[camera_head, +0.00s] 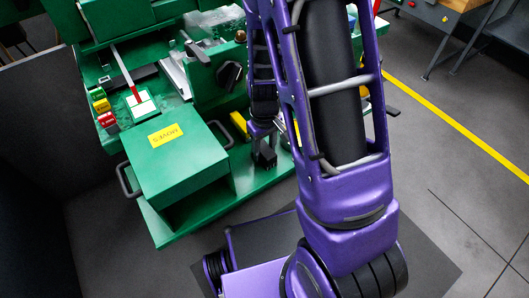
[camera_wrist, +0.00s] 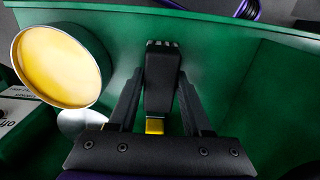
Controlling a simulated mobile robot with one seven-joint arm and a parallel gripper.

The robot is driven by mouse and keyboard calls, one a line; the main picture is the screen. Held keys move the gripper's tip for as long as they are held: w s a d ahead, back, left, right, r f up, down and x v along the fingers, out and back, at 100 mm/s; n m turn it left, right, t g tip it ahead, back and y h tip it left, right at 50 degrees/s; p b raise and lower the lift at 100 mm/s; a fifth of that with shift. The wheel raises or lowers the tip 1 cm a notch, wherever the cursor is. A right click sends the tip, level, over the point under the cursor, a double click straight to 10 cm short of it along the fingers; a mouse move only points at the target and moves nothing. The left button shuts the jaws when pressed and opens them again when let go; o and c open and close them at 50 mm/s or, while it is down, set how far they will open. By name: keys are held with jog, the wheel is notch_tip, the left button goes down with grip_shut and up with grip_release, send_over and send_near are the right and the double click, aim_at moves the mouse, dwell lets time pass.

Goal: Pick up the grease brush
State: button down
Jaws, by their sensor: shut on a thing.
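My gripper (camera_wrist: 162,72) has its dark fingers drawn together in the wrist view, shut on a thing. The brush cannot be made out there.
A round tin of yellow grease (camera_wrist: 62,66) stands left of the gripper in the wrist view. In the head view, a green box with a yellow label (camera_head: 168,165) is left of my gripper.

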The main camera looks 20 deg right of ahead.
aim_at(265, 148)
notch_tip(265, 148, up, 10)
jog(key=shift+r+p, duration=0.1)
jog(key=shift+p, duration=1.15)
jog(key=c, duration=0.9)
grip_release()
jog(key=c, duration=0.6)
